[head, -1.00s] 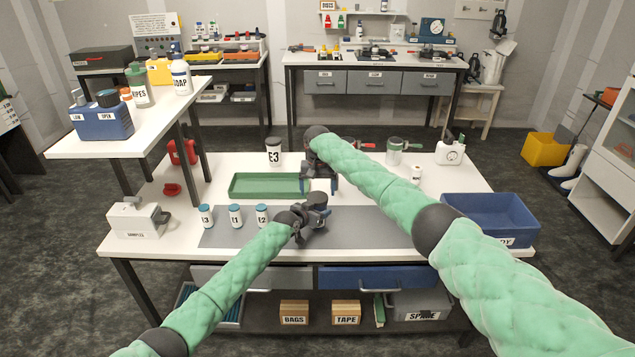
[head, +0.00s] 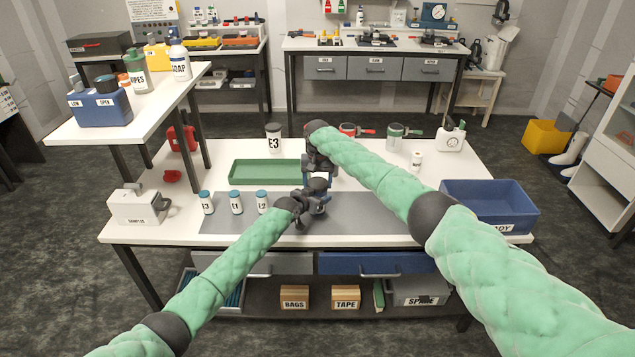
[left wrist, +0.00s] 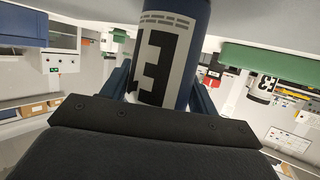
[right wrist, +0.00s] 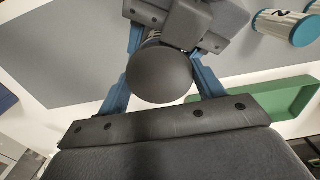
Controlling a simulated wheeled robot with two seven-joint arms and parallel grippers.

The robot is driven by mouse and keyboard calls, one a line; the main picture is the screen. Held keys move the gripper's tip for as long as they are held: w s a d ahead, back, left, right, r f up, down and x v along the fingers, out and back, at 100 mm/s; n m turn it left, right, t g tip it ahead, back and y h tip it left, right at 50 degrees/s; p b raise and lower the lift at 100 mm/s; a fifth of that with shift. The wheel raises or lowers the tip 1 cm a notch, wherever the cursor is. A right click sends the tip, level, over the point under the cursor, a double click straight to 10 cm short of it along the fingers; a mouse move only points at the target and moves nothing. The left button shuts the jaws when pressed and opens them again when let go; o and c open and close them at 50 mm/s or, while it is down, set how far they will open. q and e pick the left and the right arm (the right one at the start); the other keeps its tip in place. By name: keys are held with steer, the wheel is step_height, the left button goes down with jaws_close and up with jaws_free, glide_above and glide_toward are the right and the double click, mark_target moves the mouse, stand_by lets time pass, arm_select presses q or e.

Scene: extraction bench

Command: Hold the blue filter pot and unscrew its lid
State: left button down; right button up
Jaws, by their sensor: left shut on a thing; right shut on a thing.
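The blue filter pot (left wrist: 188,60), with a white band marked E3, stands between the fingers of my left gripper (left wrist: 160,85) in the left wrist view. That gripper is shut on the pot's body. In the head view my left gripper (head: 316,199) is over the grey mat, and the pot is mostly hidden by my grippers. The dark round lid (right wrist: 160,75) lies between the blue fingers of my right gripper (right wrist: 162,88) in the right wrist view. My right gripper (head: 318,181) is shut on it from above, directly over the left gripper. The lid's thread is hidden.
Several small blue-capped vials (head: 236,202) stand left of my left gripper on the grey mat (head: 380,213). A green tray (head: 262,172) lies behind them, with a white E3 canister (head: 274,138) at the back. A blue bin (head: 490,207) is at the right.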

steer(key=shift+n, duration=1.2)
steer(key=o, duration=1.1)
steer(key=shift+a+r, duration=0.15)
steer(key=shift+r, duration=2.2)
arm_select(q)
steer(key=shift+c, duration=1.6)
jaws_free()
arm_select(e)
steer(key=shift+d+f, duration=0.1)
steer(key=shift+d, duration=0.1)
